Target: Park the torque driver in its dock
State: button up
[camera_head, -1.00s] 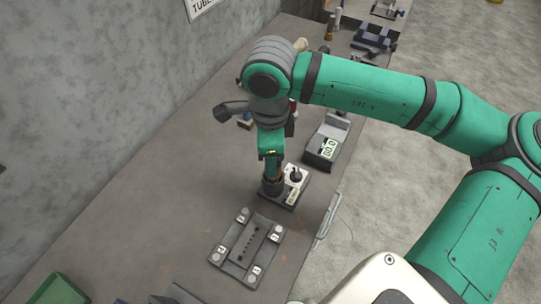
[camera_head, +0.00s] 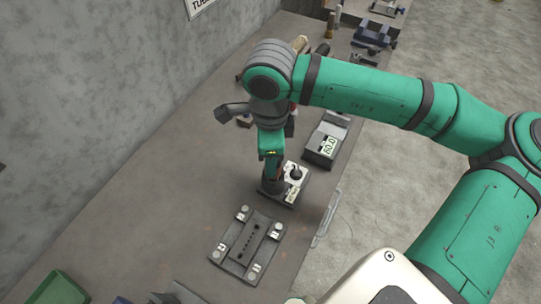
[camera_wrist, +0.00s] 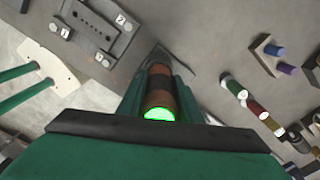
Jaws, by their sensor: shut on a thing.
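The torque driver (camera_wrist: 158,92), a brown and black cylinder with a glowing green end, stands between the fingers of my gripper (camera_wrist: 158,100) in the wrist view. My gripper (camera_head: 271,168) is shut on it and points down over the bench in the head view. The driver's lower end is mostly hidden by my gripper there. Right beside it is a small grey unit (camera_head: 294,186) with a pale top, a black knob and a label. I cannot tell for sure which part is the dock, nor whether the driver touches it.
A grey plate with numbered corner pads (camera_head: 247,244) lies in front of my gripper. A meter with a digital display (camera_head: 326,143) stands behind it to the right. A green bin (camera_head: 58,288) is at the near left. The bench's left part (camera_head: 150,205) is clear.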

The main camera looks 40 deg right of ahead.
jog(key=shift+f, duration=0.9)
dwell(1.0)
jog(key=o, duration=1.4)
jog(key=shift+c, duration=0.2)
notch_tip(320, 180, up, 11)
jog(key=shift+f, duration=0.15)
